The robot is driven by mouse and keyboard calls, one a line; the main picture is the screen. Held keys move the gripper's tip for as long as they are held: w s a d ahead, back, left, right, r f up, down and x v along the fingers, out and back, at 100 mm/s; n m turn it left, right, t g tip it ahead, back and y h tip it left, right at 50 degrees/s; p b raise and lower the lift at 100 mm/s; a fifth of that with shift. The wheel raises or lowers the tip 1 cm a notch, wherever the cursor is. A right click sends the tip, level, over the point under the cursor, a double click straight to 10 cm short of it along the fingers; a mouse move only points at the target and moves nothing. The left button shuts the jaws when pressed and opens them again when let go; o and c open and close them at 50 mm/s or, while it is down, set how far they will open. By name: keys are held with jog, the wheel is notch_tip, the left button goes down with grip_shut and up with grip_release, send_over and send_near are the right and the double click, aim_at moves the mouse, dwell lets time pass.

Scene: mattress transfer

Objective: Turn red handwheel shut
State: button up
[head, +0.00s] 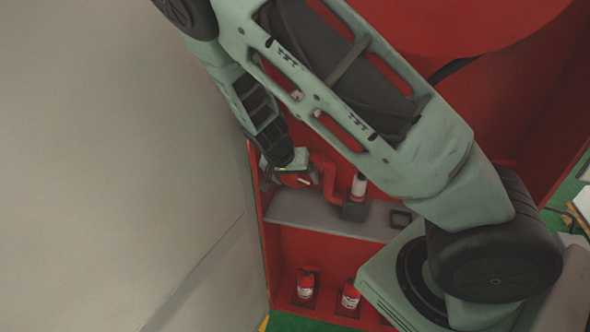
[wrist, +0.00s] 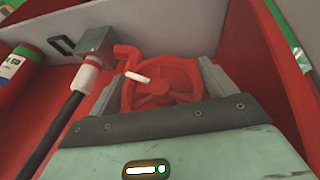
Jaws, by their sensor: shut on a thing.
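The red handwheel (head: 292,181) is inside a red cabinet, above its grey shelf, and is partly hidden by my gripper in the head view. In the wrist view the spoked wheel (wrist: 178,74) shows its rim, hub and a short white handle (wrist: 138,77) pointing left. My gripper (head: 289,170) is at the wheel, its fingers on either side of the rim. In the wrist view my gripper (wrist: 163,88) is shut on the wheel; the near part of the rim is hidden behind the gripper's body.
Two red extinguishers (head: 305,286) (head: 349,297) stand below the grey shelf (head: 318,213). A large grey panel (head: 110,150) fills the left. The cabinet's red wall (wrist: 245,60) is close on the right.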

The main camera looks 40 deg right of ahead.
jog(key=shift+r+g+h+p, duration=0.1)
jog(key=shift+g+h+p, duration=0.2)
jog(key=shift+g+p, duration=0.1)
